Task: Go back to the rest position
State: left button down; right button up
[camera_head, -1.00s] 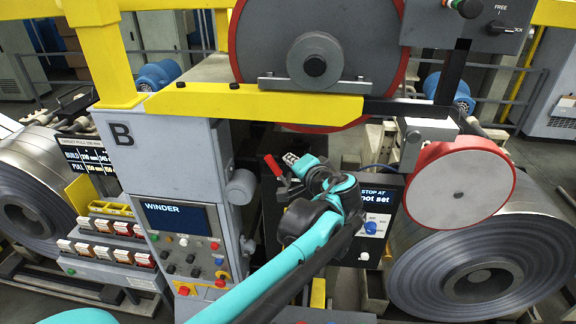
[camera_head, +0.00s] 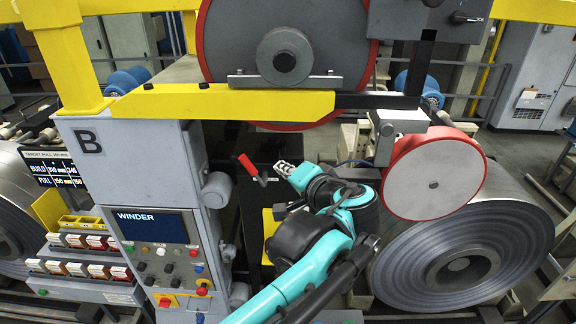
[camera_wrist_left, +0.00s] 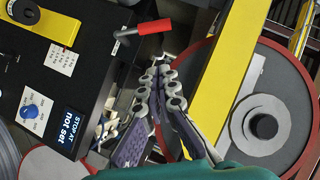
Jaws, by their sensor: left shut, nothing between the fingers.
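My left gripper (camera_head: 284,169) is shut and empty. It stands in front of the machine, to the right of the red-handled lever (camera_head: 248,166) and apart from it. In the left wrist view the grey fingers (camera_wrist_left: 164,68) come together with nothing between them. There the red handle (camera_wrist_left: 154,27) lies just beyond the fingertips. My teal left arm reaches in from the bottom of the head view. My right gripper is in neither view.
The winder panel (camera_head: 150,228) stands left of my arm. A red-rimmed disc (camera_head: 435,178) and a steel coil (camera_head: 470,252) are close on the right. A yellow beam (camera_head: 235,103) crosses above. The wrist view shows a "STOP AT not set" display (camera_wrist_left: 69,130).

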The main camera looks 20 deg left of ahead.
pick_arm(q)
jog(key=s+f+n+g+h+b, duration=0.1)
jog(key=s+f+h+b, duration=0.2)
jog(key=f+b, duration=0.8)
jog(key=s+d+f+n+g+h+b, duration=0.1)
jog(key=s+f+h+b, duration=0.2)
jog(key=f, duration=2.5)
jog(key=s+f+n+g+h+b, duration=0.1)
jog(key=s+f+h+b, duration=0.3)
jog(key=s+f+b, duration=0.7)
notch_tip(320, 180, down, 10)
jog(key=b, duration=1)
jog(key=shift+d+r, duration=0.15)
jog(key=shift+r, duration=0.1)
